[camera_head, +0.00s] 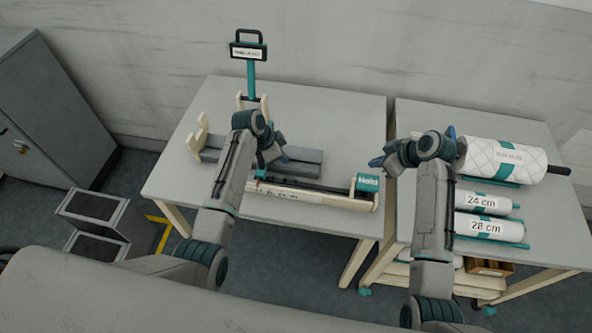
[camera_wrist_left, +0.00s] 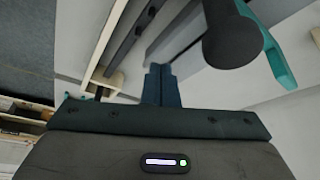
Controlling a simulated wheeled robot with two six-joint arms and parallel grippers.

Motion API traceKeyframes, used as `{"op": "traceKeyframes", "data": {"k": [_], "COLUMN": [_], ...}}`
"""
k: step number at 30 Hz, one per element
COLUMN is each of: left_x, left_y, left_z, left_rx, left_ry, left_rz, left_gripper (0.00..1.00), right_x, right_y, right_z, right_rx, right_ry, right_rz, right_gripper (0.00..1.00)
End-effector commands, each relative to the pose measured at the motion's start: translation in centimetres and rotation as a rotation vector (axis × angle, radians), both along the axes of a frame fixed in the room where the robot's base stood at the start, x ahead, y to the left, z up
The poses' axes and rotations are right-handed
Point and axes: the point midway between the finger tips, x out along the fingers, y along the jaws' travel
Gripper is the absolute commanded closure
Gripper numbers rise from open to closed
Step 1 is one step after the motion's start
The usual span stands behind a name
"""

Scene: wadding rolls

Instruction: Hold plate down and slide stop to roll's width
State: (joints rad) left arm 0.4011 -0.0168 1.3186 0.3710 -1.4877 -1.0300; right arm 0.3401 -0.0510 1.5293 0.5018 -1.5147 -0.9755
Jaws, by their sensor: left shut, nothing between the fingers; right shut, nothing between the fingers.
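A teal block labelled "Hold" (camera_head: 367,183), seemingly the plate, sits at the right end of a long cream rail (camera_head: 315,195) with a dark bar and markings, on the left table. A small teal piece (camera_head: 261,174) at the rail's left end may be the stop; my left arm partly covers that end. My left gripper (camera_head: 272,155) is above the fixture, left of the Hold block; its fingers show shut and empty in the left wrist view (camera_wrist_left: 162,85). My right gripper (camera_head: 378,162) is shut and empty above the Hold block's right side, near the gap between the tables.
A large quilted white roll (camera_head: 503,160) lies on the right table, with rolls marked 24 cm (camera_head: 484,202) and 28 cm (camera_head: 482,227) before it. A dark round knob (camera_wrist_left: 232,40) is close to my left wrist camera.

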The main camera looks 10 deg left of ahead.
Motion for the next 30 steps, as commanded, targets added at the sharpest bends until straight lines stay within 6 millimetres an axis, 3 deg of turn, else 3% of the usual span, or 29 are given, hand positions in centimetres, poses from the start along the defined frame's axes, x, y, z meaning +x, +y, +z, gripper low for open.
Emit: {"op": "traceKeyframes", "data": {"k": [3,30], "left_x": [0.0,0.0], "left_y": [0.0,0.0], "left_z": [1.3,7.5], "left_rx": [0.0,0.0], "left_ry": [0.0,0.0], "left_rz": [0.0,0.0], "left_gripper": [1.0,1.0], "right_x": [0.0,0.0], "right_y": [0.0,0.0], "right_z": [1.2,0.7], "right_rx": [0.0,0.0], "right_ry": [0.0,0.0], "right_rz": [0.0,0.0], "right_gripper": [1.0,1.0]}}
